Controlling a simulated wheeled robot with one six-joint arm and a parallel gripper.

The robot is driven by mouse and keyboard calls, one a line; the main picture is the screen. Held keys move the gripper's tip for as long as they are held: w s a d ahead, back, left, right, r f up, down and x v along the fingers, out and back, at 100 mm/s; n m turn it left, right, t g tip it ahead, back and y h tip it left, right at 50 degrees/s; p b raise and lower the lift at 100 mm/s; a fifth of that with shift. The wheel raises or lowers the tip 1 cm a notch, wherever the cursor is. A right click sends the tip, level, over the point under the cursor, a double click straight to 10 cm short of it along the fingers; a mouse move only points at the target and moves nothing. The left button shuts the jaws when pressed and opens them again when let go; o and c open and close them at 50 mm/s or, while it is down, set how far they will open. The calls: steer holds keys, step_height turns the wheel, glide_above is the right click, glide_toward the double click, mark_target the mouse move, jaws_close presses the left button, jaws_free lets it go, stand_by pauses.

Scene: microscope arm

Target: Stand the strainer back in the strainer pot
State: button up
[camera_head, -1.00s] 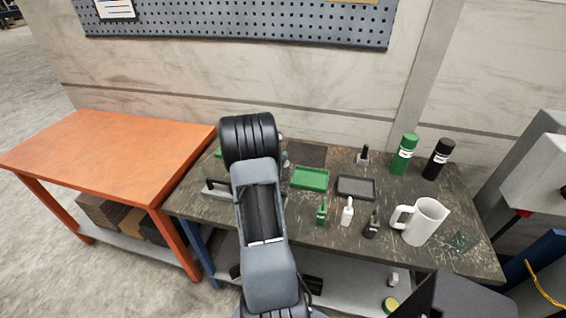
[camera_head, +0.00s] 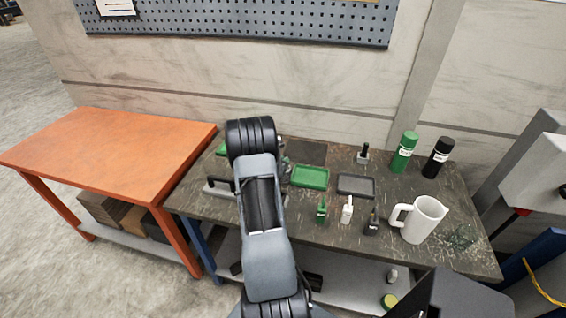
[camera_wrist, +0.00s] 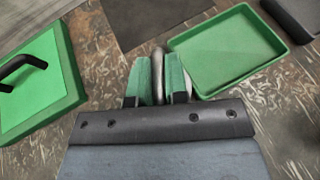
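My gripper (camera_wrist: 160,82) shows in the wrist view with its two green fingers close together. A slim pale grey piece (camera_wrist: 158,68) stands between them and seems to touch both; I take it for the strainer, though its shape is mostly hidden. In the head view my arm covers the gripper and what it holds. No vessel is plainly marked as the strainer pot. A white jug (camera_head: 421,219) with a side handle stands upright at the right of the dark workbench, well apart from my gripper.
A green tray (camera_head: 310,177) lies just right of my gripper, with a grey tray (camera_head: 355,186) beyond. Several small bottles stand along the front. Green (camera_head: 404,152) and black (camera_head: 438,157) canisters stand at the back right. A green block (camera_wrist: 38,75) with a black handle lies left.

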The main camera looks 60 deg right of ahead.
steer(key=o, duration=0.5)
